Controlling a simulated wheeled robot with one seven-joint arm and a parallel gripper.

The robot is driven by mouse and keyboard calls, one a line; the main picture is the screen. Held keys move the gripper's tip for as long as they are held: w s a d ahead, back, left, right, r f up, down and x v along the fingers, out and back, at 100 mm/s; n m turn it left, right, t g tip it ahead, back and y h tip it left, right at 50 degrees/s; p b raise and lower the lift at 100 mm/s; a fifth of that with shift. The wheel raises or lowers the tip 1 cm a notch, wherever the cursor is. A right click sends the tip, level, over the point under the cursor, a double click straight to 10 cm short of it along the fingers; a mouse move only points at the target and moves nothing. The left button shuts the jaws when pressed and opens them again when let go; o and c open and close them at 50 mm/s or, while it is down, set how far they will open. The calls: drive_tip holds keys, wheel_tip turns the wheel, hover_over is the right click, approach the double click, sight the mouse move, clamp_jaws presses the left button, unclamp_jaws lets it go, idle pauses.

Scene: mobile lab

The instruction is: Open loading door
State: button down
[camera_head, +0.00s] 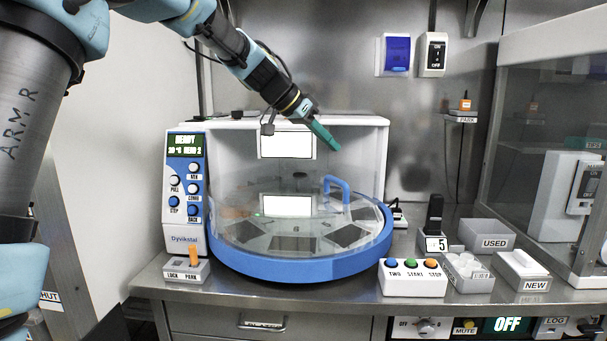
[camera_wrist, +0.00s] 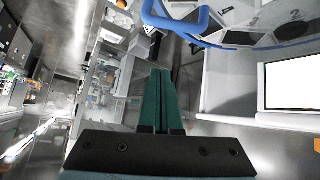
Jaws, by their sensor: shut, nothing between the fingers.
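The loading door is the clear curved cover of the round machine, with a blue handle (camera_head: 337,183) at its right front. The door looks closed over the blue-rimmed base (camera_head: 300,268). The handle also shows in the wrist view (camera_wrist: 175,22), at the top, beyond my fingertips. My gripper (camera_head: 337,148) has green fingers, shut and empty. It is above the handle, apart from it, and points down to the right. In the wrist view the shut fingers (camera_wrist: 158,75) point up toward the handle without touching it.
A control panel (camera_head: 187,190) stands left of the machine, with a lock/park switch box (camera_head: 187,271) before it. A button box (camera_head: 411,278), a USED bin (camera_head: 487,236) and a NEW bin (camera_head: 523,270) stand on the right. A glass cabinet (camera_head: 540,130) is at far right.

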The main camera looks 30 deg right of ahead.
drive_tip(key=shift+t, duration=0.4)
drive_tip(key=p+x, duration=0.1)
drive_tip(key=x, duration=0.1)
drive_tip(key=p+x, duration=0.1)
drive_tip(key=x, duration=0.2)
drive_tip(key=p+x, duration=0.1)
drive_tip(key=x, duration=0.2)
drive_tip(key=shift+w+d+r, duration=0.1)
drive_tip(key=shift+w+d, duration=0.05)
drive_tip(key=shift+w, duration=0.15)
drive_tip(key=shift+w+a+f+p, duration=0.2)
drive_tip(key=shift+a+f+p, duration=0.45)
drive_tip(key=shift+a+f, duration=0.35)
drive_tip(key=shift+a+f+m, duration=0.15)
drive_tip(key=shift+a+m, duration=0.15)
drive_tip(key=shift+a, duration=0.2)
drive_tip(key=shift+a+f, duration=0.1)
